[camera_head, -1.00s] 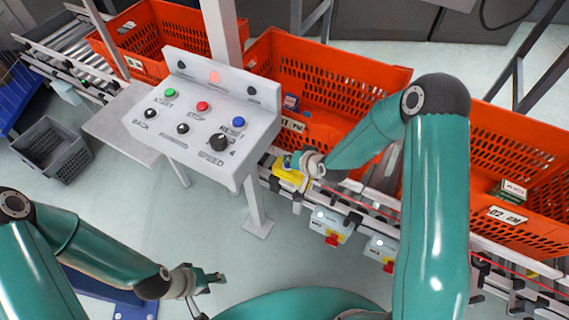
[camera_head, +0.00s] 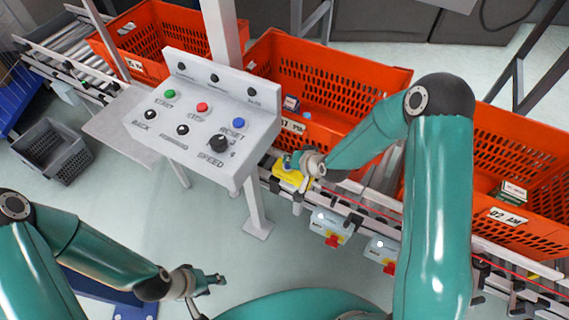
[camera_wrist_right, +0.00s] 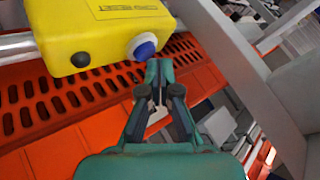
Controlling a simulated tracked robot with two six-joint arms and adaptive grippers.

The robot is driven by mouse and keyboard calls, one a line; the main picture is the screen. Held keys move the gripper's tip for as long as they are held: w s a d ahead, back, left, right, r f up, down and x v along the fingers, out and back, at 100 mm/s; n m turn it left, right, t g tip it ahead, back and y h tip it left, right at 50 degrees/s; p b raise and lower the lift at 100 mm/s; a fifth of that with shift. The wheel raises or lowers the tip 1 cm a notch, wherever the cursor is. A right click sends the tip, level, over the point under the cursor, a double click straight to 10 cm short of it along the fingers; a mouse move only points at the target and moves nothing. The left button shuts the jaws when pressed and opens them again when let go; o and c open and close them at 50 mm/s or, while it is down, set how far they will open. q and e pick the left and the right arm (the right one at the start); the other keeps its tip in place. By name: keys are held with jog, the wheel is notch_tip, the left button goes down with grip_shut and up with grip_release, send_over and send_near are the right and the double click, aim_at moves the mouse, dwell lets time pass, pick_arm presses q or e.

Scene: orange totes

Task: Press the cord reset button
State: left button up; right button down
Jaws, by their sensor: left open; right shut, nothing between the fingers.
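The yellow cord reset box (camera_wrist_right: 95,32) fills the upper left of the right wrist view, with lettering on its top and a blue round button (camera_wrist_right: 143,47) on its end face. In the head view the yellow box (camera_head: 294,178) is on the conveyor's side rail, partly hidden by my right gripper (camera_head: 293,160). My right gripper (camera_wrist_right: 158,68) is shut and empty, its tips at the blue button's lower right edge. I cannot tell whether they touch it. My left gripper (camera_head: 214,279) is open and empty, low over the floor.
A grey control panel (camera_head: 262,128) with several buttons and a speed knob stands left of my right gripper. Orange totes (camera_head: 350,78) line the conveyor behind. Two small switch boxes (camera_head: 330,222) (camera_head: 381,250) with red parts hang on the rail to the right.

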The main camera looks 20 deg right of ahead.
jog(key=shift+r, duration=0.35)
jog(key=shift+r, duration=0.1)
jog(key=shift+r+p, duration=1.25)
jog(key=shift+r, duration=1.2)
jog(key=shift+f, duration=0.1)
jog(key=s+a+f+n+g, duration=0.1)
jog(key=s+f, duration=0.3)
jog(key=s, duration=0.4)
jog(key=s+a+f+n+g, duration=0.1)
jog(key=s+f+g, duration=0.3)
jog(key=s, duration=0.5)
jog(key=s+a+f+n+g, duration=0.1)
jog(key=s+a+f+g, duration=0.2)
jog(key=s, duration=0.6)
jog(key=shift+a+f+y, duration=0.3)
jog(key=shift+f+y, duration=0.1)
jog(key=shift+f, duration=0.25)
